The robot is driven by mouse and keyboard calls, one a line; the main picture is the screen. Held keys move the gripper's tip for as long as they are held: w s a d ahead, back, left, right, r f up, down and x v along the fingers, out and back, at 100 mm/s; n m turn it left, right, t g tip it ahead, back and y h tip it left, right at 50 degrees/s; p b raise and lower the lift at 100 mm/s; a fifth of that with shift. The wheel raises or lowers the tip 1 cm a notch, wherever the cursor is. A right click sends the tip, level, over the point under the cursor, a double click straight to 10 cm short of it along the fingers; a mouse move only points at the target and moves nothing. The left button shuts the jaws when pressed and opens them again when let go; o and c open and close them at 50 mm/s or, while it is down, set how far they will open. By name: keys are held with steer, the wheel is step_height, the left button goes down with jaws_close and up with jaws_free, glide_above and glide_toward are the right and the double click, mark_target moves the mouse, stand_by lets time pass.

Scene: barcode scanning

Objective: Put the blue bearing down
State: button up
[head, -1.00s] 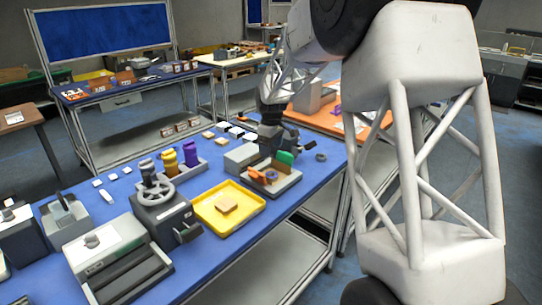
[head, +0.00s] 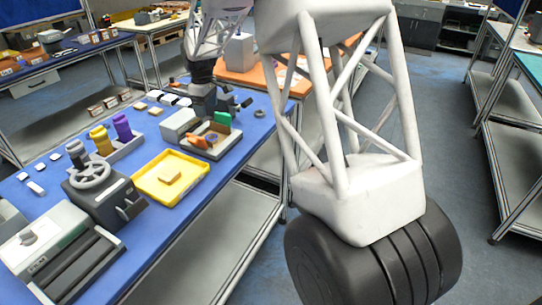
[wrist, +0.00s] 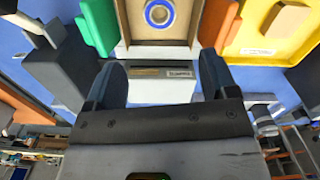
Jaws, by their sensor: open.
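The blue bearing (wrist: 158,12) is a small ring with a blue rim and pale centre. In the wrist view it lies on the tan floor of a grey tray, beyond my fingertips and touching neither. In the head view it is a small bluish spot in the tray (head: 213,153), beside an orange block (head: 195,142) and a green block (head: 222,118). My gripper (wrist: 163,75) is open and empty, its two dark fingers apart. In the head view my gripper (head: 236,104) is above and behind the tray.
A yellow tray (head: 142,190) holding a tan block stands left of the grey tray. A grey box (head: 178,125) stands beside it. A dark ring (head: 259,113) lies on the blue table to the right. Coloured bottles and a handwheel machine (head: 100,190) stand farther left.

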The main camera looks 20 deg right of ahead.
steer(key=s+d+r+m+t, duration=0.1)
steer(key=s+d+r+m, duration=0.4)
steer(key=s, duration=0.8)
steer(key=s+d+r, duration=0.3)
steer(key=s+r, duration=0.4)
steer(key=s, duration=0.6)
steer(key=s+d+f+m, duration=0.2)
steer(key=s+m, duration=0.1)
steer(key=s, duration=1.1)
steer(key=s+d+f+m+t, duration=0.1)
steer(key=s+d+f+m, duration=0.1)
steer(key=s, duration=1.2)
steer(key=shift+s+d+f+m+t, duration=0.25)
steer(key=shift+d+m, duration=0.2)
steer(key=shift+m, duration=0.25)
